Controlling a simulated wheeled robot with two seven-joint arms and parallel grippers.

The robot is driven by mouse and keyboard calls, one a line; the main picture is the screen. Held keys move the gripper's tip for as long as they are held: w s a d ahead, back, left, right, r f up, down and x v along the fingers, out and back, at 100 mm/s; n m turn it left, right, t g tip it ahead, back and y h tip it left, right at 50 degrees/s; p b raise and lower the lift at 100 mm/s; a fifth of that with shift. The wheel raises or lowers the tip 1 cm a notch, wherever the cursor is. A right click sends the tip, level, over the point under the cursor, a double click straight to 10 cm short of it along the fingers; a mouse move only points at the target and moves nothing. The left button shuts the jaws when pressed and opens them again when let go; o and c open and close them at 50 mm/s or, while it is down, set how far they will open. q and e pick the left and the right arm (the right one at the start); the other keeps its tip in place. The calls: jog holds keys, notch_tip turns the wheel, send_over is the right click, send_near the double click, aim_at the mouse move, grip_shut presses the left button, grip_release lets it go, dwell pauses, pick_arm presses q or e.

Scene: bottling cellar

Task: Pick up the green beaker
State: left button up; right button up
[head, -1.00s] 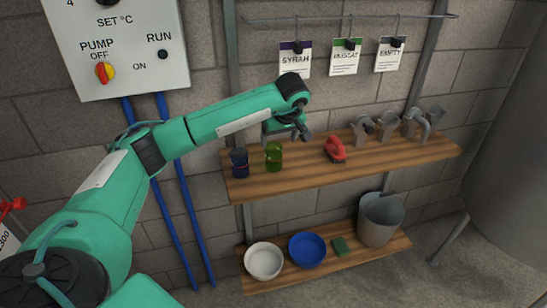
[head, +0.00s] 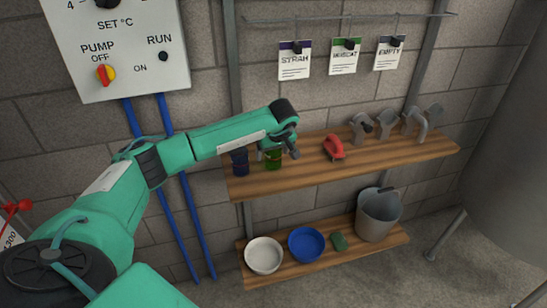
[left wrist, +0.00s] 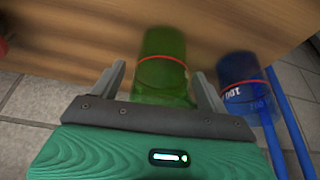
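The green beaker (head: 273,163) stands on the upper wooden shelf near its left end, partly hidden behind my left gripper (head: 277,152) in the head view. In the left wrist view the green beaker (left wrist: 163,72), with a red line around it, is between the two fingers of my left gripper (left wrist: 160,76). The fingers are apart, with a gap showing on each side of the beaker. My right gripper is in neither view.
A dark blue beaker (head: 240,162) stands close beside the green one; it also shows in the left wrist view (left wrist: 240,85). A red object (head: 333,147) and several grey fittings (head: 386,125) are farther right. The lower shelf (head: 275,280) holds bowls and a bucket (head: 377,217).

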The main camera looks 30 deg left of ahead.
pick_arm(q)
jog(key=c, duration=1)
jog(key=shift+r, duration=0.15)
